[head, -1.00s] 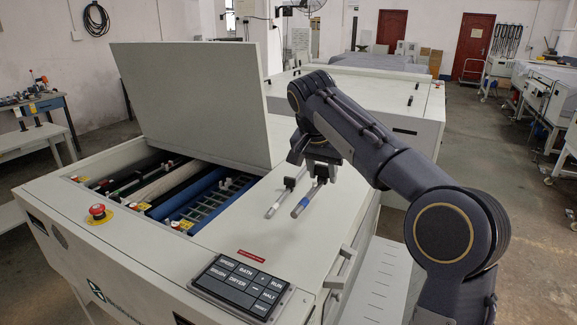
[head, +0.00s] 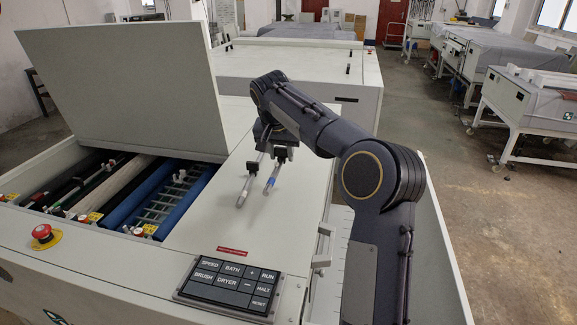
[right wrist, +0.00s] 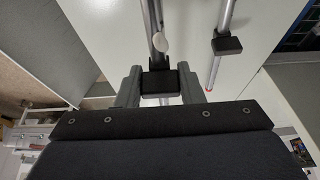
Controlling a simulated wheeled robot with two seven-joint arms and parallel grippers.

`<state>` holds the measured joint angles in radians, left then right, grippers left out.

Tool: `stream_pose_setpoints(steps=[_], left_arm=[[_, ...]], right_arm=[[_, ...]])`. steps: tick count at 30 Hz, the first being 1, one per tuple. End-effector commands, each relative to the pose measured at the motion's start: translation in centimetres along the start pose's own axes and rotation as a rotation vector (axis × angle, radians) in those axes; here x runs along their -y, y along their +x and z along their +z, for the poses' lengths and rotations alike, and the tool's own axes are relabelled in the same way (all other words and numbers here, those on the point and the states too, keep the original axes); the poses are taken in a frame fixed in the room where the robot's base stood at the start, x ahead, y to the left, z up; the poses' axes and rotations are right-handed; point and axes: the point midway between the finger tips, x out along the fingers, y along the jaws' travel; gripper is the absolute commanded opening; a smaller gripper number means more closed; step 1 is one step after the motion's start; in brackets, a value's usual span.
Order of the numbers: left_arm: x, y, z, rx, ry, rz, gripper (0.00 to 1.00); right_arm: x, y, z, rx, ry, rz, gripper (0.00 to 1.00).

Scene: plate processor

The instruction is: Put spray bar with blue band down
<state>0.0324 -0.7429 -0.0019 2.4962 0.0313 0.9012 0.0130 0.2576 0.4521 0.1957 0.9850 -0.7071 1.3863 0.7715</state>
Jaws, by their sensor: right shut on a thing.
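The spray bar with the blue band (head: 270,182) is at the right part of the machine's white top, its banded end pointing toward the front. My right gripper (head: 279,152) is over it and shut on its black block (right wrist: 159,82). In the right wrist view the held bar (right wrist: 152,18) runs up from between the fingers, with a pale knob on it. I cannot tell whether the bar touches the top. A second spray bar (head: 244,188) lies beside it on the left, apart from it; its end shows red in the right wrist view (right wrist: 209,88). My left gripper is out of view.
The open bay (head: 130,190) with rollers and a blue grid is left of the bars, under a raised lid (head: 125,85). A red stop button (head: 42,232) and a keypad (head: 229,287) are at the front. The top (head: 215,225) in front of the bars is clear.

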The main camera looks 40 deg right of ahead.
Motion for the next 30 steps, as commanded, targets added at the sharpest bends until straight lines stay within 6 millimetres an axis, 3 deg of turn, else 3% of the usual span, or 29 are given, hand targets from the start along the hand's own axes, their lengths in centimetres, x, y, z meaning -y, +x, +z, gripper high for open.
stream_pose_setpoints(steps=[3,12,18,30], left_arm=[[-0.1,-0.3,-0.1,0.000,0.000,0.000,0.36],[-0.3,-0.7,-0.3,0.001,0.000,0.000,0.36],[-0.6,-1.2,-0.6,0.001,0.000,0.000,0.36],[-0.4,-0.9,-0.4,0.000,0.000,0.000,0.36]], right_arm=[[-0.8,2.2,-0.6,0.001,0.002,0.002,0.08],[-1.7,5.1,-1.3,0.001,0.001,0.003,0.08],[-1.6,7.3,-0.1,0.000,-0.001,0.000,0.08],[-1.5,8.0,0.1,-0.002,0.000,-0.001,0.08]])
